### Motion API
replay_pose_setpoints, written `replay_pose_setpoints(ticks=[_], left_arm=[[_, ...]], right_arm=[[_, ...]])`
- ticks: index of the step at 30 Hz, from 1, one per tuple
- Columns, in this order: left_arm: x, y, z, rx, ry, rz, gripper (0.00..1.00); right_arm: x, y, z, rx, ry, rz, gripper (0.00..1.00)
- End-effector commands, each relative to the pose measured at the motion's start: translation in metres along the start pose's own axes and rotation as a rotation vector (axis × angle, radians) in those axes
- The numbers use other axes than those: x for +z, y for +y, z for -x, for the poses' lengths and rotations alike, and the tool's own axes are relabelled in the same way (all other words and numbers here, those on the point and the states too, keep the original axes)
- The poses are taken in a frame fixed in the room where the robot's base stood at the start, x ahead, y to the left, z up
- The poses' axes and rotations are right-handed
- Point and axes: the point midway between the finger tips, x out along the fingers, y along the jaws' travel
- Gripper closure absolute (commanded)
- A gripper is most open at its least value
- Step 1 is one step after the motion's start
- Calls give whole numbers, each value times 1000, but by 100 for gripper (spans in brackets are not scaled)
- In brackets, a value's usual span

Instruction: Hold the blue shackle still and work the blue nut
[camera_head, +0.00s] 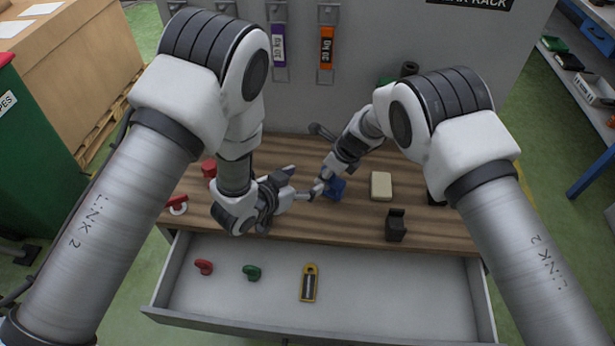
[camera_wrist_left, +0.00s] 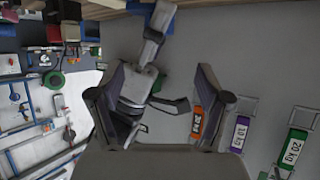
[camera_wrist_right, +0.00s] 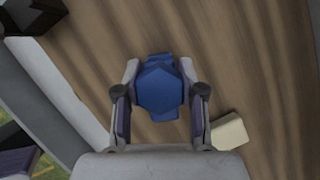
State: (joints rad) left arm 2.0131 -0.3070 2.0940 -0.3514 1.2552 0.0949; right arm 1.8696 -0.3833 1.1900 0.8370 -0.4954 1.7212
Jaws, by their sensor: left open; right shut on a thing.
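The blue shackle (camera_head: 336,187) is on the wooden worktop, partly hidden behind my right gripper. In the right wrist view a blue hexagonal nut (camera_wrist_right: 160,92) faces the camera, with parts of the blue shackle (camera_wrist_right: 159,59) showing behind it. My right gripper (camera_wrist_right: 160,74) is shut with one finger on each side of the nut; it also shows in the head view (camera_head: 322,184). My left gripper (camera_head: 297,185) is open just left of the right gripper. In the left wrist view the left gripper (camera_wrist_left: 164,72) has spread, empty fingers, with my right arm showing beyond them.
A beige block (camera_head: 381,186) and a black stand (camera_head: 396,226) are on the right of the worktop; red pieces (camera_head: 209,168) are on the left. The open drawer (camera_head: 400,300) in front holds a red piece (camera_head: 204,267), a green piece (camera_head: 251,272) and a yellow-black item (camera_head: 309,283).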

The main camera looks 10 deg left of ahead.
Motion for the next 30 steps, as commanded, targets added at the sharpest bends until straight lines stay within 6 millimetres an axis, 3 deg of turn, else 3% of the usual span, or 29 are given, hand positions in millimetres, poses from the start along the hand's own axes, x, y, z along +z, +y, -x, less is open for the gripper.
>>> replay_pose_setpoints(ticks=[5,12,18,28,29,30], left_arm=[[0,1,-24,3,3,1,23],[0,1,-80,3,4,2,23],[0,1,-111,2,2,2,23],[0,0,-118,1,1,2,23],[0,0,-118,1,1,2,30],[0,0,-118,1,1,2,44]], right_arm=[[1,0,0,-1,-1,1,100],[1,0,0,-1,-1,1,100],[1,0,0,-1,-1,1,100],[1,0,0,-1,-1,1,100],[1,0,0,-1,-1,1,100],[1,0,0,-1,-1,1,100]])
